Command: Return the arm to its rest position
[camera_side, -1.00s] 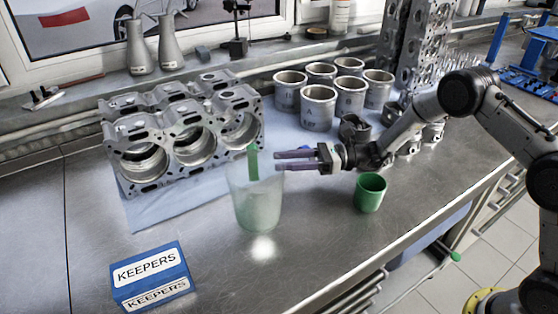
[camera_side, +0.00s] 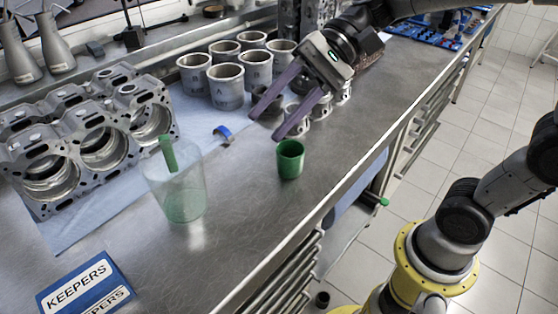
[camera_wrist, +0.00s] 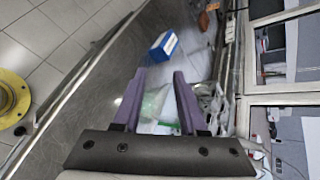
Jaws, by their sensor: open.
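My gripper (camera_side: 265,126) is open, with nothing between its two purple fingers. It is raised over the bench in the side view, pointing down and left, and appears in front of the grey cylinder liners. In the wrist view my gripper (camera_wrist: 158,76) also shows its fingers apart. A clear, greenish beaker (camera_side: 176,190) stands upright on the bench, with a green strip (camera_side: 168,153) at its rim. A small green cup (camera_side: 290,160) stands upright below and right of the fingers. The gripper appears apart from both.
An engine block (camera_side: 85,140) lies on a blue cloth at left. Several grey liners (camera_side: 226,86) stand behind. A small blue curved part (camera_side: 222,133) lies near the cloth's edge. A blue KEEPERS box (camera_side: 85,290) is at front left. The front middle of the bench is clear.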

